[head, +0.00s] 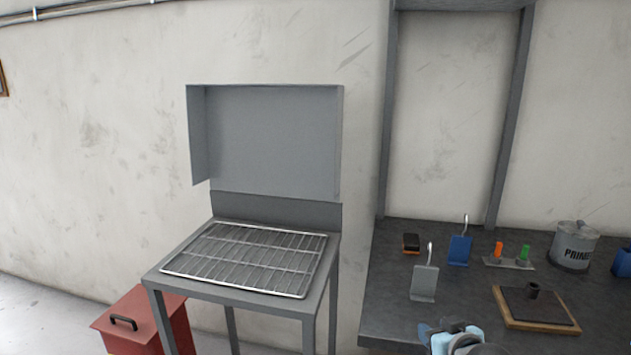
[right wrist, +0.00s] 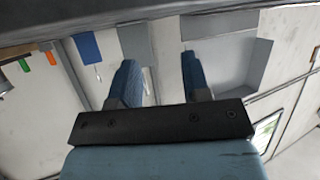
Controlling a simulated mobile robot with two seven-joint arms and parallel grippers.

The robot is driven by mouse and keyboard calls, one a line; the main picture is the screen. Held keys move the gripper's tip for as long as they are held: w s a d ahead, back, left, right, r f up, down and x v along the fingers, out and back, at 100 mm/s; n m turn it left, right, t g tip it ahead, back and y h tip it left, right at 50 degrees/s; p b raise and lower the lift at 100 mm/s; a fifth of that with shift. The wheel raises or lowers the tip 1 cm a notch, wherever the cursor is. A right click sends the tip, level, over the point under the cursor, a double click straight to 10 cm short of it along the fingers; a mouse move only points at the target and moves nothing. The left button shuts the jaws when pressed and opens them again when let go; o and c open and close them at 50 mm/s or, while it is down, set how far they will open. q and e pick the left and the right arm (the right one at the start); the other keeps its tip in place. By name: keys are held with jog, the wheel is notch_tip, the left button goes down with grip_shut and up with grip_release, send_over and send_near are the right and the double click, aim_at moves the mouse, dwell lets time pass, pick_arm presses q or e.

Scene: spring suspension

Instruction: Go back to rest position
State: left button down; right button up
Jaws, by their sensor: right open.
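My right gripper (head: 452,340) shows at the bottom edge of the head view, in front of the dark workbench, partly cut off by the frame. In the right wrist view its two blue fingers (right wrist: 158,78) stand apart with nothing between them. A grey metal plate with a hook (head: 424,282) and a blue one (head: 459,249) stand upright on the bench, apart from the gripper. The blue plate also shows in the right wrist view (right wrist: 88,47). My left gripper is not in view.
A wire rack (head: 245,258) lies on a grey stand; a red box (head: 130,325) stands below left.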

jog(key=s+a+f+g+b, duration=0.1)
jog(key=s+a+f, duration=0.1)
jog(key=s+f, duration=0.65)
jog(key=s+a+f+y, duration=0.1)
jog(key=s+a+f, duration=0.3)
jog(key=s, duration=0.7)
jog(key=s+a+f+g+b, duration=0.1)
jog(key=s+f, duration=0.7)
jog(key=s, duration=0.2)
pick_arm(q)
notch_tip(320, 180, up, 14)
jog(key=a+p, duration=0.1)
jog(key=p, duration=1.9)
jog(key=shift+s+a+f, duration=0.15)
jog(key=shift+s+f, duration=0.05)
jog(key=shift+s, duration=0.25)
pick_arm(e)
notch_tip(320, 180, up, 15)
jog(key=d, duration=0.1)
jog(key=shift+s+d+n, duration=0.25)
jog(key=shift+d+n, duration=0.05)
jog(key=shift+d, duration=0.05)
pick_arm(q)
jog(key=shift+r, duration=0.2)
